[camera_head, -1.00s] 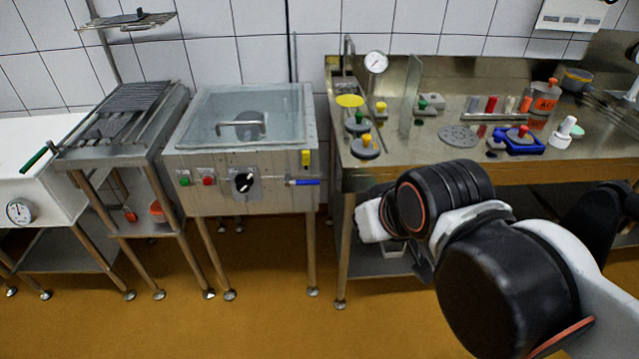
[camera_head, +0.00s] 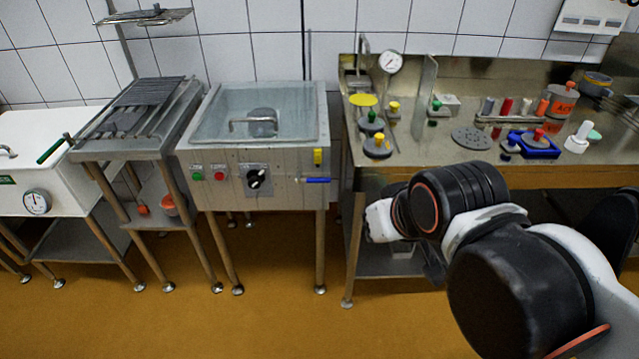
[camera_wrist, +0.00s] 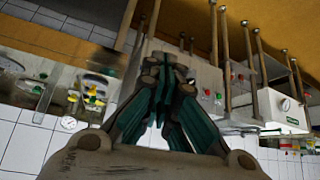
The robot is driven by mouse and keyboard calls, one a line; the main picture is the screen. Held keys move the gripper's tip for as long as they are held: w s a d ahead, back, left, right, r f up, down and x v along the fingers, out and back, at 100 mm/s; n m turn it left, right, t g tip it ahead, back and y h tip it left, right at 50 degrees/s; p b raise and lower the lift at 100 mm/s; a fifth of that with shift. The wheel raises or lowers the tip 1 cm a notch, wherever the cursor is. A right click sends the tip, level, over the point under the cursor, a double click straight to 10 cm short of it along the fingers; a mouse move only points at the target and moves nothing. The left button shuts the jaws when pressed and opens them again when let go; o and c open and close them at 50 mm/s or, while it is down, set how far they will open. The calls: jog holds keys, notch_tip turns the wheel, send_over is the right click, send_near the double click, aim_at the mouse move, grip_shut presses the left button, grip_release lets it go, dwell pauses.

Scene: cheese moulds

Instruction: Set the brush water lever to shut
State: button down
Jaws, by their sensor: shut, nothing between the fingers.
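A lever with a blue handle (camera_head: 314,180) sticks out level to the right from the front of the steel basin. A short yellow handle (camera_head: 318,157) stands upright just above it. No label tells me which one is the brush water lever. My gripper (camera_wrist: 165,75) is shut and empty in the wrist view, its teal-padded fingers together. In the head view, my arm covers the gripper in front of the right bench, to the right of the basin and apart from both handles.
The steel basin (camera_head: 195,160) has a black knob (camera_head: 256,179) and green and red buttons. A slatted draining stand (camera_head: 120,150) and white vat (camera_head: 75,187) are at left. The steel bench (camera_head: 420,150) at right carries weights and tools. The floor before the basin is clear.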

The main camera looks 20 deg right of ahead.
jog(key=c, duration=1.8)
grip_release()
jog(key=shift+w+r, duration=0.1)
jog(key=shift+r, duration=0.05)
jog(key=shift+o, duration=1.2)
jog(key=w+r+m+g+p, duration=0.1)
jog(key=w+r+m+p, duration=0.2)
jog(key=w+r, duration=0.3)
jog(key=w+m, duration=0.1)
jog(key=w, duration=0.2)
jog(key=shift+w+a+m+g+h, duration=0.15)
jog(key=shift+w+m+g+h, duration=0.2)
jog(key=shift+m+g+h, duration=0.05)
jog(key=m+g+h+p, duration=0.4)
jog(key=m+p, duration=0.5)
jog(key=m, duration=0.7)
send_over(317, 179)
jog(key=s+a, duration=0.1)
jog(key=a, duration=0.5)
notch_tip(317, 179, down, 14)
jog(key=b+x, duration=0.1)
jog(key=x, duration=0.3)
jog(key=b+x, duration=0.1)
jog(key=x, duration=0.3)
jog(key=b+x, duration=0.1)
jog(key=x, duration=0.4)
jog(key=shift+s+f, duration=0.15)
jog(key=shift+s, duration=0.1)
